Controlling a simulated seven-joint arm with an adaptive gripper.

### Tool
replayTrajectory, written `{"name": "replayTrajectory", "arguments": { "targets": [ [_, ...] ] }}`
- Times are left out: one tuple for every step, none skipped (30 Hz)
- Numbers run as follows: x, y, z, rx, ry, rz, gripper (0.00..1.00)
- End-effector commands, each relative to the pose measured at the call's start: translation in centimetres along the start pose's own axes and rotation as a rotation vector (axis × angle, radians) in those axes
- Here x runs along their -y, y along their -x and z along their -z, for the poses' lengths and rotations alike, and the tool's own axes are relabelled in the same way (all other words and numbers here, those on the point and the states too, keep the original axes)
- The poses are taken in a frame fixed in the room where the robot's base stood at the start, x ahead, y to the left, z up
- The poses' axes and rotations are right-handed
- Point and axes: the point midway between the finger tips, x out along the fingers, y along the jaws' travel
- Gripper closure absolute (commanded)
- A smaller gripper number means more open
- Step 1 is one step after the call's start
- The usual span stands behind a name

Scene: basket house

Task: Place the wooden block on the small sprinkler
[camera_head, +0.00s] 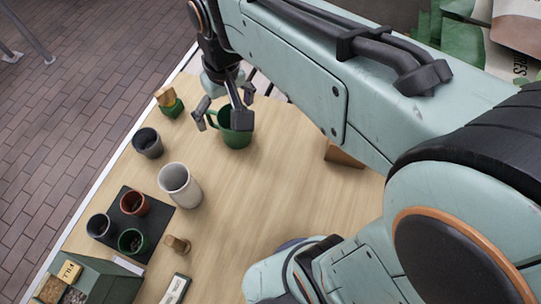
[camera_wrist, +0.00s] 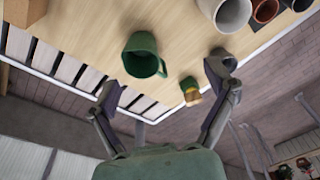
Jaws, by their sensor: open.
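A light wooden block (camera_head: 165,95) sits on top of a small green object (camera_head: 172,108), likely the small sprinkler, at the far left edge of the table. In the wrist view the block (camera_wrist: 193,98) and the green object (camera_wrist: 188,83) show together between the finger lines, the block touching the green object. My gripper (camera_head: 222,118) is open and empty, to the right of the block and apart from it. It is over or beside a larger green vessel with a handle (camera_head: 237,137), which it partly hides in the head view.
A dark grey pot (camera_head: 147,143) and a white pot (camera_head: 180,186) stand at the left. A black tray (camera_head: 160,222) holds several small pots. A small wooden piece (camera_head: 177,244) lies nearer. A brown box (camera_head: 342,155) is partly behind my arm. The table middle is clear.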

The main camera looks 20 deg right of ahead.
Motion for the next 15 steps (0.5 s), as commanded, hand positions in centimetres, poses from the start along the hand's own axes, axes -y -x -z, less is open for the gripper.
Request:
{"name": "replayTrajectory", "arguments": {
  "targets": [
    [0.0, 0.5, -3.6, 0.021, -0.025, 0.001, 0.16],
    [0.1, 0.6, -5.5, 0.038, -0.038, 0.003, 0.16],
    [0.3, 0.5, -7.9, 0.059, -0.054, 0.006, 0.16],
    [0.4, 0.4, -9.5, 0.075, -0.065, 0.008, 0.16],
    [0.5, 0.3, -10.9, 0.087, -0.074, 0.01, 0.16],
    [0.7, 0.0, -12.5, 0.103, -0.084, 0.013, 0.16],
    [0.8, -0.1, -13.4, 0.111, -0.091, 0.014, 0.16],
    [0.9, -0.3, -14.2, 0.118, -0.096, 0.016, 0.16],
    [1.0, -0.4, -14.9, 0.127, -0.102, 0.017, 0.16],
    [1.1, -0.5, -15.4, 0.132, -0.105, 0.018, 0.16],
    [1.1, -0.6, -15.6, 0.134, -0.107, 0.018, 0.16],
    [1.1, -0.7, -15.8, 0.137, -0.108, 0.019, 0.16],
    [1.2, -0.7, -15.9, 0.138, -0.109, 0.019, 0.16],
    [1.2, -0.7, -15.9, 0.139, -0.109, 0.019, 0.16],
    [1.2, -0.7, -15.9, 0.139, -0.109, 0.019, 0.16]
  ]
}}
